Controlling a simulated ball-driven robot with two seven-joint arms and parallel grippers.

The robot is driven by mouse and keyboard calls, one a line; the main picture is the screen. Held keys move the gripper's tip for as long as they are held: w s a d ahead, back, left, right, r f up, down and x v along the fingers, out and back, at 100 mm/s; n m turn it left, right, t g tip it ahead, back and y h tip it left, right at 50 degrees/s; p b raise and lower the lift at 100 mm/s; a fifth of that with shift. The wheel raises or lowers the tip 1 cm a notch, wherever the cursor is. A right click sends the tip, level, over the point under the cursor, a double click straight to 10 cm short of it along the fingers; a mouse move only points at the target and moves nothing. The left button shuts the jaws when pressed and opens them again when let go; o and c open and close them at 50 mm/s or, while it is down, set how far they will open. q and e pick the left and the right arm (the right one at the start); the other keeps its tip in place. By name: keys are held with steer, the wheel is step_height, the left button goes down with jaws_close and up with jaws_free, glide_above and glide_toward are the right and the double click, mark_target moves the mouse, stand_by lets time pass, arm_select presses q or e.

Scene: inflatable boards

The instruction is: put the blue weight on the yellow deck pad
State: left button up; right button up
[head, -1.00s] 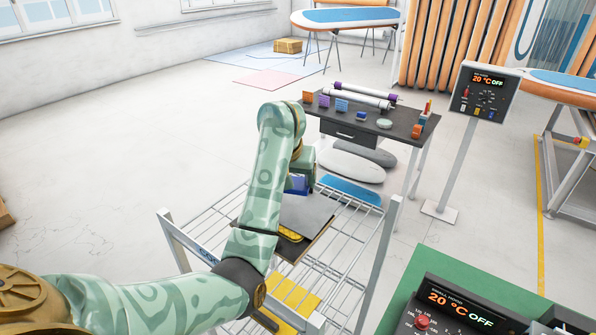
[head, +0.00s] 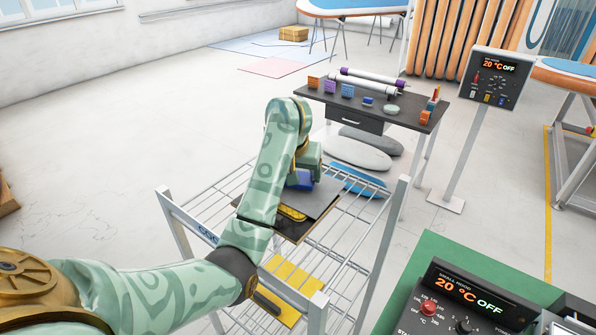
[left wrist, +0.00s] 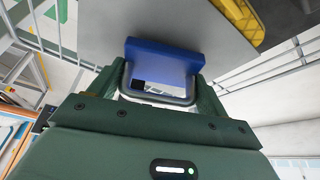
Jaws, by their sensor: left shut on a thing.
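My left gripper (head: 308,168) is shut on the blue weight (head: 300,181), over the far part of a grey sheet (head: 322,196) on the wire rack. In the left wrist view, the gripper (left wrist: 158,98) grips the weight's grey handle, and its blue block (left wrist: 163,57) lies against the grey sheet (left wrist: 150,20). I cannot tell if it rests on the sheet. A larger yellow pad (head: 290,290) is lower in the rack, nearer me. Which is the deck pad is unclear. My right gripper is out of view.
The wire rack (head: 360,262) has raised end posts. Behind it stands a dark table (head: 400,112) with small blocks and rolls. Grey and blue flat shapes lie on the floor beneath. A control box (head: 465,310) stands on a green surface at lower right.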

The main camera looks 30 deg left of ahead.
arm_select(q)
steer(key=shift+f+b, duration=0.4)
steer(key=o, duration=1.5)
steer(key=shift+r, duration=0.1)
steer(key=p+v, duration=0.3)
steer(key=v, duration=0.4)
steer(key=shift+r, duration=0.1)
steer(key=p+v, duration=0.8)
steer(key=v, duration=0.1)
steer(key=shift+s+p, duration=0.2)
steer(key=shift+p, duration=0.1)
